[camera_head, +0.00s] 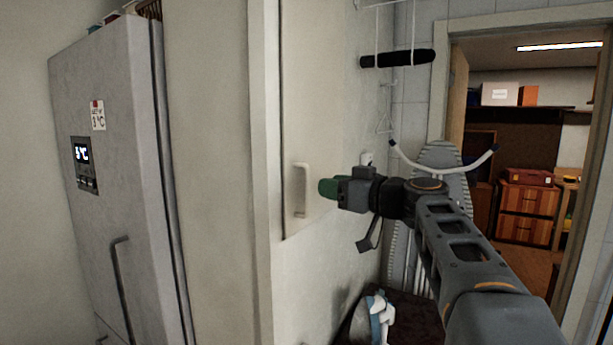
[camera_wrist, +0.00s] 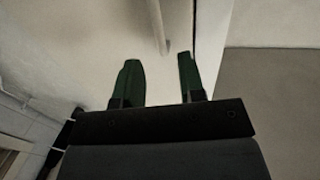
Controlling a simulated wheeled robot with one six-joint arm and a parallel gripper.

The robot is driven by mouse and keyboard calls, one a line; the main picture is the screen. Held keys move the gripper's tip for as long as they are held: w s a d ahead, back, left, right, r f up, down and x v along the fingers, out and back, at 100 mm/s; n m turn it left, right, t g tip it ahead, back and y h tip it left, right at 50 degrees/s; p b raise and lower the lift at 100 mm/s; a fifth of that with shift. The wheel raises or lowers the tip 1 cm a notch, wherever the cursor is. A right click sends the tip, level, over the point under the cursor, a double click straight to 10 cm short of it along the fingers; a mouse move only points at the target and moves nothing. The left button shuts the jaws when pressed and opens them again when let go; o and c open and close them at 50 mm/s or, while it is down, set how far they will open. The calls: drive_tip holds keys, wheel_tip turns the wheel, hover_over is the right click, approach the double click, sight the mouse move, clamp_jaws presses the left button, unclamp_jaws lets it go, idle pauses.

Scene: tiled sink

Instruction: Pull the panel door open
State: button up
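The panel door (camera_head: 310,120) is a tall cream panel set in a pale wall frame, and it looks closed. Its pale vertical bar handle (camera_head: 301,190) is near the panel's lower part. My gripper (camera_head: 326,188) points at the handle from the right, with its green fingertips a short way off it. In the wrist view my gripper (camera_wrist: 160,78) has its two green fingers apart with nothing between them. The handle (camera_wrist: 158,28) shows beyond the fingertips, roughly in line with the gap. The panel door (camera_wrist: 90,40) fills the background there.
A grey fridge (camera_head: 110,190) with a dark handle stands at the left. A clothes iron (camera_head: 373,318) sits on a dark surface below my arm. A black roller (camera_head: 397,58) hangs on the wall above. An ironing board (camera_head: 440,165) and an open doorway are at the right.

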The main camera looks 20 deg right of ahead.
drive_tip(key=p, duration=0.2)
hover_over(307, 211)
drive_tip(key=shift+w+d, duration=0.1)
drive_tip(key=shift+w, duration=0.2)
clamp_jaws()
idle(0.4)
